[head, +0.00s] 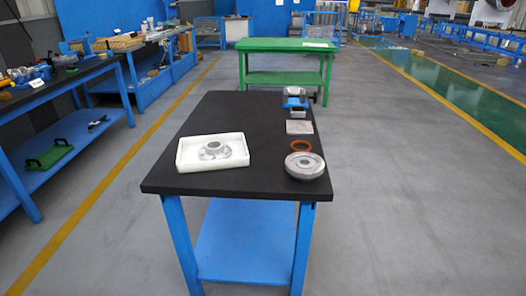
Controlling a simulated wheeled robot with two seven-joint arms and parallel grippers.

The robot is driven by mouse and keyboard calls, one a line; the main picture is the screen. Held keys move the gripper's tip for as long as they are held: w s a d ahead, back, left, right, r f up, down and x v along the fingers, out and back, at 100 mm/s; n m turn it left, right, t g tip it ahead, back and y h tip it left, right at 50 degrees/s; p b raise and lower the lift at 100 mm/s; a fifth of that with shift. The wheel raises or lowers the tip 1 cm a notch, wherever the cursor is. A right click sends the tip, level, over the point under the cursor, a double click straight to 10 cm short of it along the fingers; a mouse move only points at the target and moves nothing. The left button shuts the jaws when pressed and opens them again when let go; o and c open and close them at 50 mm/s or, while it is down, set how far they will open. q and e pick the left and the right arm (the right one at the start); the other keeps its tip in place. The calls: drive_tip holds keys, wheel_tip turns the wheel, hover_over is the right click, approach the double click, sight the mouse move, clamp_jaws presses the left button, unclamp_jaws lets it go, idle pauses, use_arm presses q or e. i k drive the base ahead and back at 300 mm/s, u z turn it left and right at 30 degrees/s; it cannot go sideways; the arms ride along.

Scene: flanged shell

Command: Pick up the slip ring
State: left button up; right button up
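An orange ring (300,146), the only thin open ring in view and probably the slip ring, lies flat on the black table top (235,115) near its right edge. Just in front of it sits a round silver metal part (304,166) with a raised rim. Whether the two touch is too small to tell. A silver flanged part (214,150) with a raised hub lies in a white tray (250,160) on the left of the table. Neither of my grippers shows in the head view.
Behind the orange ring are a grey square plate (299,127) and a blue and grey vise-like device (296,98). The table's middle and back left are clear. A green table (287,45) stands behind, and blue workbenches (60,90) stand left.

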sight(213, 150)
drive_tip(key=z, duration=0.4)
drive_tip(key=i, duration=0.9)
drive_tip(key=u, duration=1.9)
